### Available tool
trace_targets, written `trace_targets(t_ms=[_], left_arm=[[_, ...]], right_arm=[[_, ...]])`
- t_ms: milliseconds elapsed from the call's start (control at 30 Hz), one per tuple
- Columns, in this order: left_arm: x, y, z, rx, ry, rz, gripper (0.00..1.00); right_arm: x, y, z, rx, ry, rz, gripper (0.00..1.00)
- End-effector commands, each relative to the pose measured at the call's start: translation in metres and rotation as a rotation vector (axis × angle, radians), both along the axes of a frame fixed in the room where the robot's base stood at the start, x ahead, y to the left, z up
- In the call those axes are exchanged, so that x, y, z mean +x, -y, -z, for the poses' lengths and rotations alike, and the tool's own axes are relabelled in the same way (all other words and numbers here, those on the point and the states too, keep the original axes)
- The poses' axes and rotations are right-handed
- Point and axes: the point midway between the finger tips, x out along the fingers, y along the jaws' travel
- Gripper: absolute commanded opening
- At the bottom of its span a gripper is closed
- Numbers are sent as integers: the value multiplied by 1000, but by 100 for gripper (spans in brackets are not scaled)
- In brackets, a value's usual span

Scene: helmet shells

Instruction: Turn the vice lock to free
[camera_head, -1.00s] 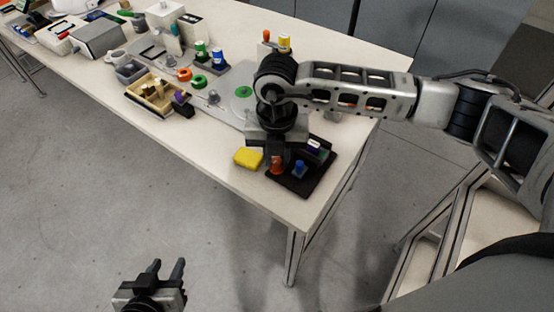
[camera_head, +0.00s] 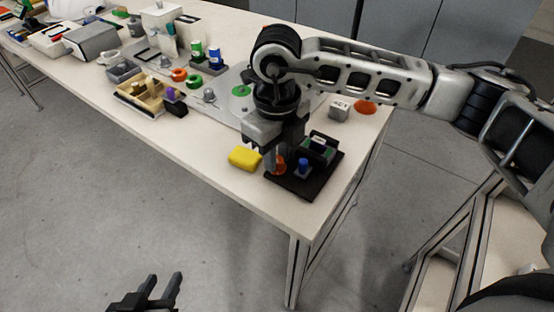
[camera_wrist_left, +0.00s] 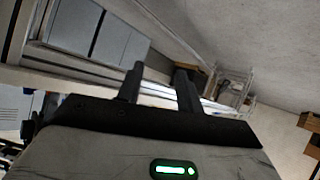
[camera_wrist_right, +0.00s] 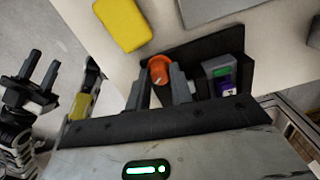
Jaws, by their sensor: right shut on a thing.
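An orange knob (camera_head: 280,167) with a pale mark on top (camera_wrist_right: 159,72) stands at the left edge of a black base plate (camera_head: 307,188) near the table's corner; I take it for the vice lock. My right gripper (camera_head: 273,162) points down over it, one finger on each side, shut on it. The fingers hide part of the knob in both views. Also on the plate are a blue knob (camera_head: 303,166) and a dark block with a label (camera_head: 318,148). My left gripper (camera_head: 162,290) is open and empty, low over the floor, away from the table.
A yellow block (camera_head: 244,158) lies just left of the plate. A grey block (camera_head: 339,109) and an orange disc (camera_head: 365,107) lie behind it. A wooden tray (camera_head: 138,100) and several coloured parts crowd the table further left. The table's front edge is close to the plate.

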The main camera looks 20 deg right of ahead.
Motion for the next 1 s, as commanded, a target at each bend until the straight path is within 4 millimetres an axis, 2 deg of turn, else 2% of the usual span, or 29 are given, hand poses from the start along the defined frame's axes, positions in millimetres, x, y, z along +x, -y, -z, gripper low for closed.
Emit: trace_targets(t_ms=[100, 333, 867, 900, 933, 1000], left_arm=[[0, 0, 6, 3, 6, 0, 36], [2, -1, 4, 5, 25, 1, 36], [1, 0, 5, 9, 26, 7, 36], [1, 0, 5, 9, 26, 7, 36], [1, 0, 5, 9, 26, 7, 36], [1, 0, 5, 8, 26, 6, 36]], right_arm=[[1, 0, 1, 2, 5, -63, 0], [1, 0, -1, 1, 3, -139, 0], [1, 0, -2, 0, 4, -164, 0], [1, 0, -2, 0, 4, -164, 25], [1, 0, -2, 0, 4, -164, 31], [1, 0, -2, 0, 4, -164, 31]])
